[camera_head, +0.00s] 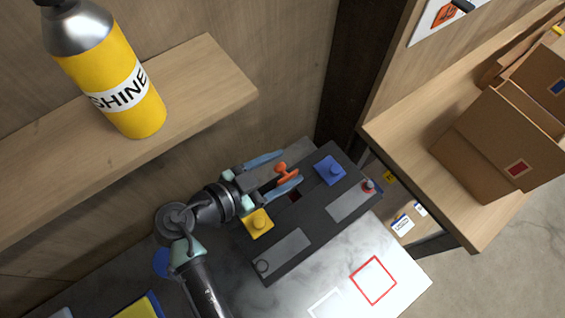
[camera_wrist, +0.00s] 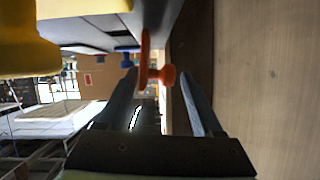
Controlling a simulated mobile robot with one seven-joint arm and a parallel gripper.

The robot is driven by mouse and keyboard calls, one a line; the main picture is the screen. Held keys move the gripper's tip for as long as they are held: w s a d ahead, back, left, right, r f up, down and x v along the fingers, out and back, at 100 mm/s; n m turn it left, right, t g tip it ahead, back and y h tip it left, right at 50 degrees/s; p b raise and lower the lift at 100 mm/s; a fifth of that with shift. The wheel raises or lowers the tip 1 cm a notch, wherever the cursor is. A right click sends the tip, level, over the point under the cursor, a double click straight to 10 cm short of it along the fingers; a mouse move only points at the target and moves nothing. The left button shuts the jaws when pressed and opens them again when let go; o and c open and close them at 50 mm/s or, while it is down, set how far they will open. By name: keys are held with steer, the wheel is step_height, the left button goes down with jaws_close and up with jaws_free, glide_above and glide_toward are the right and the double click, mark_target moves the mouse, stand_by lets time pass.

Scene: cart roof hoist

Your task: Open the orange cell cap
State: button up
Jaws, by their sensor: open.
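The orange cell cap (camera_head: 288,178) stands tilted up on edge at the black battery box (camera_head: 290,222), with a dark reddish opening (camera_head: 295,196) beside it. Its round knob (camera_head: 279,168) points towards the wall. In the wrist view the cap (camera_wrist: 145,60) is edge-on, and its knob (camera_wrist: 166,75) shows between the fingertips. My gripper (camera_head: 290,166) is open, with one blue finger on each side of the knob. I cannot tell whether a finger touches the cap. The yellow cap (camera_head: 258,223) and blue cap (camera_head: 330,170) lie flat on the box.
A wooden shelf (camera_head: 200,80) with a yellow spray can (camera_head: 112,85) overhangs at the upper left. A red-ringed terminal (camera_head: 369,186) sits at the box's right end. Cardboard boxes (camera_head: 500,140) stand on a shelf at right. The marble top has free room in front.

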steer(key=shift+w+d, duration=0.15)
jaws_close()
steer(key=shift+w+a+f+n+g+h+b, duration=0.35)
steer(key=shift+w+a+n+g+b, duration=0.15)
steer(key=shift+n+b, duration=0.35)
steer(key=shift+w+a+f+n+g+h+b, duration=0.2)
steer(key=shift+n+g+b, duration=0.1)
steer(key=shift+n, duration=0.2)
steer(key=shift+w+a+f+n+g+h+b, duration=0.1)
steer(key=shift+w+n+g+h+b, duration=0.15)
steer(key=shift+n, duration=0.2)
jaws_free()
